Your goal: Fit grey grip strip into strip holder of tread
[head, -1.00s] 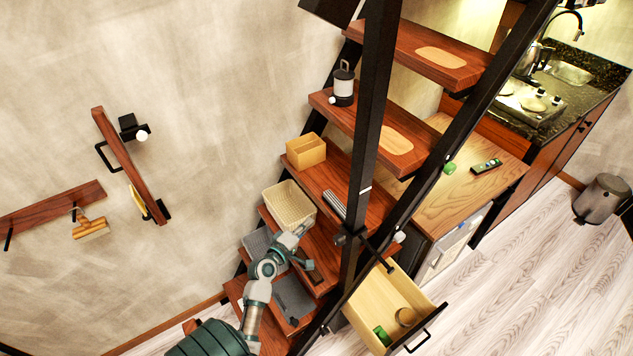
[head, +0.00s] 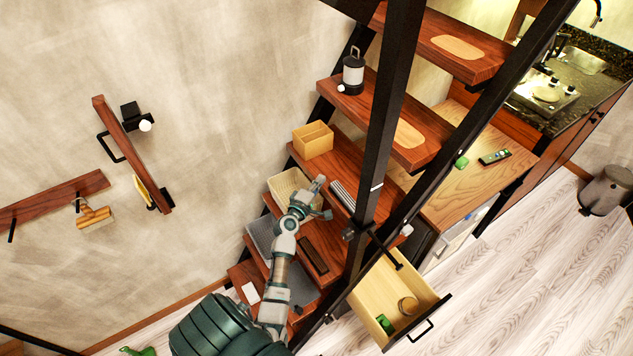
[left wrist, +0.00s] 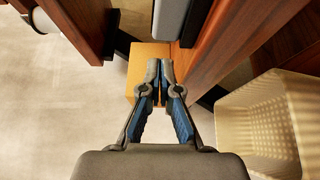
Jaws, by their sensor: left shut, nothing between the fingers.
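A ribbed grey strip (head: 343,197), which looks like the grip strip, lies on the tread (head: 352,165) that carries the yellow box. A long dark piece (head: 313,255) lies on a lower tread; it may be the strip holder, but I cannot tell. My left gripper (head: 325,197) is shut and empty, beside the cream basket and just left of the ribbed strip, apart from it as far as I can see. In the left wrist view the closed fingertips (left wrist: 160,62) appear in front of the yellow box (left wrist: 148,55). My right gripper is not in view.
The cream basket (head: 284,187) and yellow box (head: 313,139) stand close to my left gripper. A black stair post (head: 380,130) rises to its right. An open drawer (head: 388,255) sticks out at lower right. The wall side at left is open.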

